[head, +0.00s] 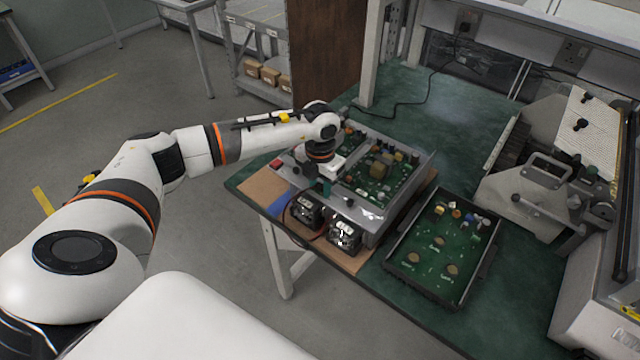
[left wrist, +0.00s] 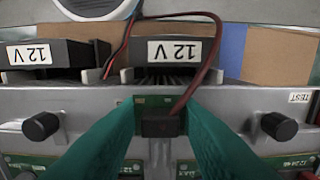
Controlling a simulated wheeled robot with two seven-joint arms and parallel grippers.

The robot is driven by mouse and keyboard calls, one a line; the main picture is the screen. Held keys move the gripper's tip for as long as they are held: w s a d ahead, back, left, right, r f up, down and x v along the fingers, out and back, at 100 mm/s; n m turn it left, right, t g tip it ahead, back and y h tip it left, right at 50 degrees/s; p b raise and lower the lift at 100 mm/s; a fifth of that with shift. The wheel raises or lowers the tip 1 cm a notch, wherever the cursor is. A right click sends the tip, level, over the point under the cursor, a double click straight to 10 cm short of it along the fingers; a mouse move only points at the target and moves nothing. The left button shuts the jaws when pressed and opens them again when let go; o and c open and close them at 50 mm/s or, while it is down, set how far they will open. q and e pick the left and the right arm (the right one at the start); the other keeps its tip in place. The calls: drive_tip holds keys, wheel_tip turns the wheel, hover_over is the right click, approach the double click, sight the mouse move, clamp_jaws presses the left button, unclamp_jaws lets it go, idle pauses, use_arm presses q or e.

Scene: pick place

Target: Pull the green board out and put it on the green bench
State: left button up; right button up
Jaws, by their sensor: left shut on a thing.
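My left gripper (head: 325,187) reaches down over the front part of a grey metal test box (head: 425,165) on the green bench (head: 455,130). In the left wrist view its teal fingers (left wrist: 160,118) are shut on a small green board (left wrist: 148,101), of which only a narrow edge shows. A black connector (left wrist: 160,125) with red and black wires sits at this board between the fingers. The board's lower part is hidden. A larger green board (head: 375,178) full of parts lies in the box. My right gripper is not in view.
Two black 12 V units (head: 345,236) stand at the box's front on brown card (head: 262,186). A black tray (head: 398,232) with another green board is right of the box. A grey press-like machine (head: 535,185) stands farther right. The bench is clear behind the box.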

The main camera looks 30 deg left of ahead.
use_arm(q)
drive_tip(key=shift+r, duration=0.15)
idle(0.3)
drive_tip(key=shift+r+p, duration=1.05)
drive_tip(key=shift+r, duration=0.35)
